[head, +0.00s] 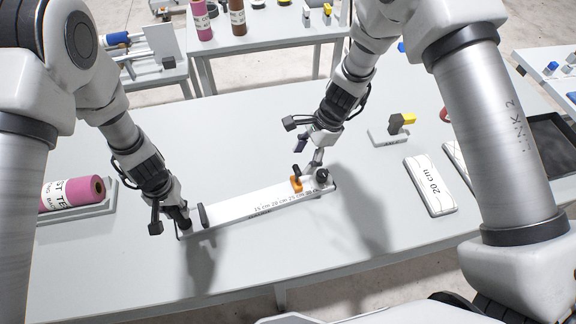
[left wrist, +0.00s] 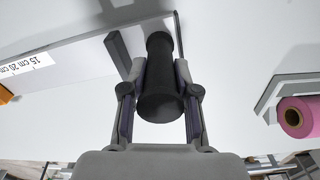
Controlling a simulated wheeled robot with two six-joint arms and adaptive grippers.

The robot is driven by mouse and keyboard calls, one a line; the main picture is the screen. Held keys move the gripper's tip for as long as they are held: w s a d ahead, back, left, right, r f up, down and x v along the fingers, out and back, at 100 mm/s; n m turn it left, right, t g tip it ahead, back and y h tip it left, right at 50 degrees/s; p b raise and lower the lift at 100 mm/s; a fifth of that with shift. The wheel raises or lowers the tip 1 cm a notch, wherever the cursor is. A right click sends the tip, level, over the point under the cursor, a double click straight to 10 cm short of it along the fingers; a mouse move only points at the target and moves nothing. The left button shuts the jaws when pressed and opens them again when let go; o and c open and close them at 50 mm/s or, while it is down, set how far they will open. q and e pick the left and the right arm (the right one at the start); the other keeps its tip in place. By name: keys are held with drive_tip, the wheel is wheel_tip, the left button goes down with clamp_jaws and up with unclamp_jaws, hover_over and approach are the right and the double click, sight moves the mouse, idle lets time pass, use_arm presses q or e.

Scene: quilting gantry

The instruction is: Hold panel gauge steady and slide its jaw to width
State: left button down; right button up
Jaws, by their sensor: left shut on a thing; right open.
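The panel gauge (head: 250,207) is a long white bar with a printed cm scale, lying slantwise on the grey table. A dark fixed jaw (head: 203,215) stands near its left end. An orange sliding jaw (head: 297,183) with a dark knob sits near its right end, and a black piece (head: 322,175) stands beyond it. My left gripper (head: 184,222) is shut on the black upright handle (left wrist: 160,80) at the gauge's left end. My right gripper (head: 317,160) is open, just above the right end, close to the orange jaw; contact cannot be told.
A pink roll (head: 72,192) lies in a grey holder at left. A white 20 cm block (head: 430,185) lies at right, with a small stand (head: 390,135) behind it and a dark tray (head: 553,150) at far right. The table in front of the gauge is clear.

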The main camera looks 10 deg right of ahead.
use_arm(q)
drive_tip(key=shift+s+f, duration=0.15)
drive_tip(key=shift+f, duration=0.05)
use_arm(e)
drive_tip(key=v, duration=0.6)
drive_tip(key=shift+r, duration=0.35)
drive_tip(key=shift+d, duration=0.15)
use_arm(q)
drive_tip(key=c, duration=0.9)
unclamp_jaws()
drive_tip(key=shift+c, duration=0.2)
drive_tip(key=shift+o, duration=0.8)
drive_tip(key=shift+w, duration=0.3)
use_arm(e)
drive_tip(key=shift+w, duration=0.15)
use_arm(q)
drive_tip(key=shift+r, duration=0.1)
